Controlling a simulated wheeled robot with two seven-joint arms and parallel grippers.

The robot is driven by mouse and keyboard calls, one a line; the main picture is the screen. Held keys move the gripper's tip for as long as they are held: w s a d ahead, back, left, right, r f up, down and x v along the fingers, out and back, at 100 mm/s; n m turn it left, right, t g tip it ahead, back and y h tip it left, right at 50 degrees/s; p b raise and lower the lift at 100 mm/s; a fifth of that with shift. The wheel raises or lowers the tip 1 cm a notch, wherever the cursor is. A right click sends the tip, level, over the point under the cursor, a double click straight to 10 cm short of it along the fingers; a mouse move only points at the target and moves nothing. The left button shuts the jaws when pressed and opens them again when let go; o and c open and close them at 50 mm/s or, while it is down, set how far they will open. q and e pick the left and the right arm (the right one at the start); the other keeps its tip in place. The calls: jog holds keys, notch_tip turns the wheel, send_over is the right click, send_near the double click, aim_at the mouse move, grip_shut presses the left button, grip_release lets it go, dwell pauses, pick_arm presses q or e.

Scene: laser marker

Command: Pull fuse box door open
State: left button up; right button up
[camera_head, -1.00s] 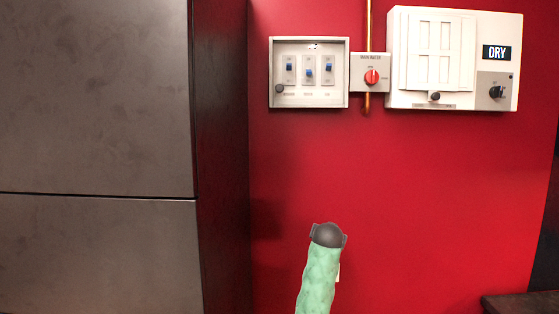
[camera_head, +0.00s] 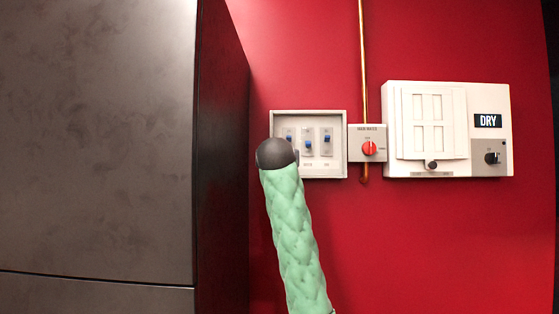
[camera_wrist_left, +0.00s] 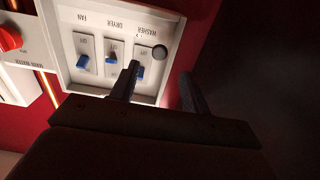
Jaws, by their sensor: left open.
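The grey fuse box (camera_head: 338,115) with several blue switches hangs on the red wall in the head view. The dark wrist end of my left arm (camera_head: 276,153) covers its lower left part. In the left wrist view the fuse box (camera_wrist_left: 72,75) shows labels WASHER, DRYER and FAN and a round dark knob (camera_wrist_left: 160,52) by its corner. My left gripper (camera_wrist_left: 159,70) is open, its fingers on either side of the knob in that picture. I cannot tell whether they touch it. No separate door panel can be made out; a clear one cannot be ruled out. My right gripper is not in view.
A main water box with a red knob (camera_head: 369,148) sits right of the fuse box, beneath a copper pipe (camera_head: 363,60). A white panel marked DRY (camera_head: 488,121) is farther right. A tall dark cabinet (camera_head: 100,130) stands close on the left.

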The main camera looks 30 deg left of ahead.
pick_arm(q)
jog(key=p+x, duration=0.4)
jog(key=x, duration=0.4)
jog(key=shift+p, duration=0.4)
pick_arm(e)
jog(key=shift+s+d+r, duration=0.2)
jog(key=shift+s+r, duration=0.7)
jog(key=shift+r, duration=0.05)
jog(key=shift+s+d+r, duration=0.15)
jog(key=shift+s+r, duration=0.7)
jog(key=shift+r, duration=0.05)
pick_arm(q)
jog(key=shift+d, duration=0.15)
grip_shut()
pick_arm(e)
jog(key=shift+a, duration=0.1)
